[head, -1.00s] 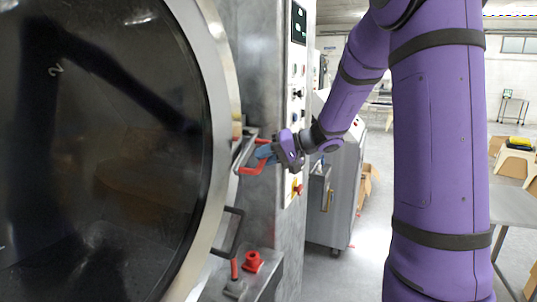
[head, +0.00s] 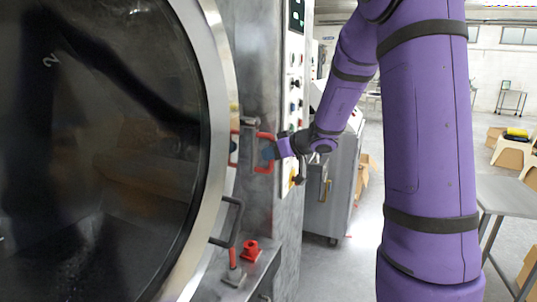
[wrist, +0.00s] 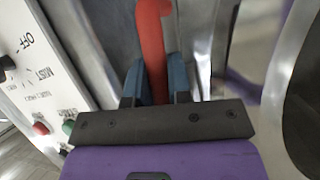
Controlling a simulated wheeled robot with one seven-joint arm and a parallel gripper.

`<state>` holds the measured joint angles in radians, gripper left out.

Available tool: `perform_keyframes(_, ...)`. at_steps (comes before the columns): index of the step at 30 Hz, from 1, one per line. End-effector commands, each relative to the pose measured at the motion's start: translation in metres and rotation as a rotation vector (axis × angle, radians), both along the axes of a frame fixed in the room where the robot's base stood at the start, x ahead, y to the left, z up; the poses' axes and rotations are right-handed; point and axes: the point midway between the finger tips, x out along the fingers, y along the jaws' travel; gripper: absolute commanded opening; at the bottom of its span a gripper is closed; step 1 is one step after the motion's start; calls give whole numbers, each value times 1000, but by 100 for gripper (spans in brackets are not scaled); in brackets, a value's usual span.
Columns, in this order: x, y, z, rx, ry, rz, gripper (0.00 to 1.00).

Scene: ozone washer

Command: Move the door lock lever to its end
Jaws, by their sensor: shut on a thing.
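The door lock lever (head: 265,168) is a red looped handle on a grey latch at the right rim of the round door. It also shows in the wrist view as a red bar (wrist: 152,40) running up between the blue fingers. My gripper (head: 268,152) is shut on this bar, with one finger on each side; it also shows in the wrist view (wrist: 155,80). In the head view the lever points to the right of the latch, towards the control panel. Part of it is hidden by the fingers.
The large dark round door (head: 100,150) fills the left. A black door handle (head: 230,222) and a red knob (head: 250,250) are below the latch.

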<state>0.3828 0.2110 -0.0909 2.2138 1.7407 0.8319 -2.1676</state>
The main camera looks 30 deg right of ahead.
Motion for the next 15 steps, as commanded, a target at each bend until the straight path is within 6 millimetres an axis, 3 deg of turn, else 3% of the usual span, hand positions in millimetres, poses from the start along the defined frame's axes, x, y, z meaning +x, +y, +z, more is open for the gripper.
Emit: perform_keyframes(15, 7, -12, -1, -137, -90, -1, 0)
